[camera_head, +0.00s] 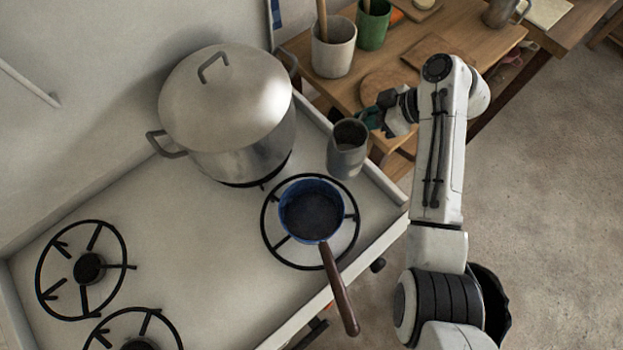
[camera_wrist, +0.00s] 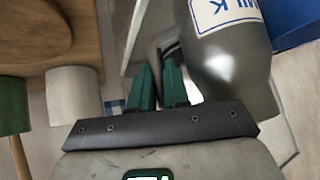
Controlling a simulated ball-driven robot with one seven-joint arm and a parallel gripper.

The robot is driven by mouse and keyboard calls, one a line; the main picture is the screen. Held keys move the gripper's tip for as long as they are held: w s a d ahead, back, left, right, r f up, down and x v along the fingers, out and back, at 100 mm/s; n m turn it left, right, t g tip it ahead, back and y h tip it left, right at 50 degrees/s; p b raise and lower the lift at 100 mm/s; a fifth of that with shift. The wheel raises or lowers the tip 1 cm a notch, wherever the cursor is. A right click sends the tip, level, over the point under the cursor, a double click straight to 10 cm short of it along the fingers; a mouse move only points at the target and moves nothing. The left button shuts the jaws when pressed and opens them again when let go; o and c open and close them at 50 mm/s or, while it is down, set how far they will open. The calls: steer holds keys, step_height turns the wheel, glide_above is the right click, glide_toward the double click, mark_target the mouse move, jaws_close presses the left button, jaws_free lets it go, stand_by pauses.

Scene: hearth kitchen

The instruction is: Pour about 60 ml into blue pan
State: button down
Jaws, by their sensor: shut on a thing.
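The blue pan (camera_head: 311,205) sits on the front right burner, its brown handle pointing toward the front edge. It looks dark and empty inside, though I cannot be sure. My gripper (camera_head: 370,117) has its green fingers shut on a grey metal jug (camera_head: 348,160), apparently by its handle. The jug is just behind and right of the pan, roughly upright in the head view; its contents are not clear. In the wrist view, the jug (camera_wrist: 232,65) carries a "MILK" label beside my green fingers (camera_wrist: 160,78). A blue surface (camera_wrist: 290,22), probably the pan, shows at the top right.
A large lidded steel pot (camera_head: 228,115) stands on the rear burner, left of the jug. The left burners (camera_head: 88,267) are empty. A wooden table (camera_head: 455,58) behind holds a white crock (camera_head: 333,48), a green cup (camera_head: 373,25) and boards.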

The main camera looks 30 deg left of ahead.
mark_target(361, 123)
steer(key=shift+r, duration=0.15)
steer(key=shift+s+r+t+p, duration=0.3)
steer(key=shift+r+p, duration=0.2)
steer(key=shift+p, duration=0.35)
steer(key=shift+s+r+n+t+p, duration=0.6)
steer(key=shift+r+t+p, duration=0.25)
steer(key=shift+p, duration=0.2)
steer(key=shift+s+r+n+t+p, duration=0.25)
steer(key=shift+s+r+t, duration=0.15)
steer(key=shift+s+t, duration=0.2)
steer(key=shift+s+r+n+t+p, duration=0.15)
steer(key=shift+s+r+n+t, duration=0.15)
steer(key=shift+s+t, duration=0.2)
steer(key=s+r+n+t, duration=0.1)
steer(key=s+r+t, duration=0.1)
steer(key=r, duration=0.1)
steer(key=shift+s, duration=0.2)
steer(key=s+r+n+t+y+b, duration=0.1)
steer(key=s+r+n+t+b, duration=0.1)
steer(key=s+r+t+b, duration=0.1)
steer(key=shift+s+r+n+t+b, duration=0.35)
steer(key=shift+r+t+b, duration=0.3)
steer(key=shift+r+b, duration=0.6)
steer(key=shift+b, duration=0.45)
steer(key=shift+s+t, duration=0.2)
steer(key=shift+t, duration=0.1)
